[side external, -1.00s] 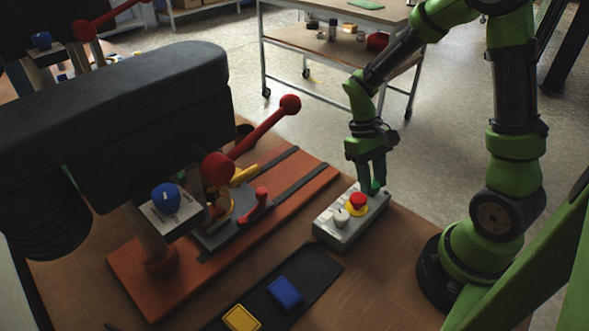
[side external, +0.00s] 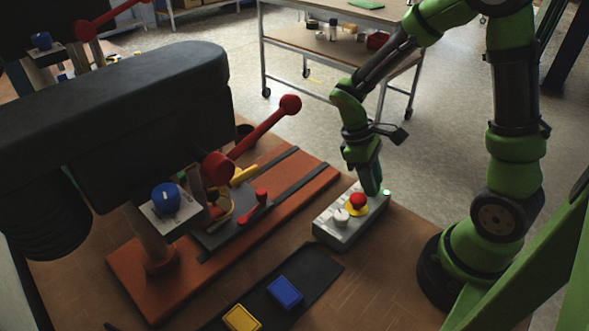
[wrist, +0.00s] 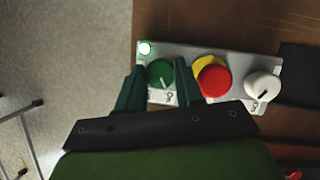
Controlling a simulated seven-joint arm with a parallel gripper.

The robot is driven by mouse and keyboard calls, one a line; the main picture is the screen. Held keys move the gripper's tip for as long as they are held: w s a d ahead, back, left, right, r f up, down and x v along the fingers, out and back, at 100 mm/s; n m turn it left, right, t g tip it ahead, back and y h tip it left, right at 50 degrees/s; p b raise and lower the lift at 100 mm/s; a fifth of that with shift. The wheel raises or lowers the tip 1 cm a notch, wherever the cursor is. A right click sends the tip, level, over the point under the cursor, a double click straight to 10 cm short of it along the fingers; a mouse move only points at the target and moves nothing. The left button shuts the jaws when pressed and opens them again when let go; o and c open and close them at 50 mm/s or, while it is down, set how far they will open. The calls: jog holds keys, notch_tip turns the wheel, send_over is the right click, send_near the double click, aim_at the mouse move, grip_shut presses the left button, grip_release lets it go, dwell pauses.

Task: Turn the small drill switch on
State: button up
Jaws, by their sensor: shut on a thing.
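A grey control box (side external: 335,234) sits on the workbench, and in the wrist view (wrist: 220,55) it carries a green knob (wrist: 160,73), a red push button with a yellow collar (wrist: 212,78) and a white knob (wrist: 262,86). My gripper (wrist: 159,69) points down at the box's far end, its fingers shut on either side of the green knob. In the side view my gripper (side external: 372,188) hides that knob. A small lamp (wrist: 145,48) at the box's corner glows green-white; it also shows in the side view (side external: 387,192).
A drill press with a blue knob (side external: 165,197) and a red-balled lever (side external: 289,104) stands at the left on an orange base (side external: 140,285). Blue (side external: 285,291) and yellow (side external: 241,319) blocks lie on a dark mat in front. A metal cart (side external: 330,45) stands behind.

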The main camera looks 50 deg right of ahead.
dwell(0.3)
jog(key=o, duration=1)
jog(key=v, duration=1.7)
jog(key=shift+s, duration=0.1)
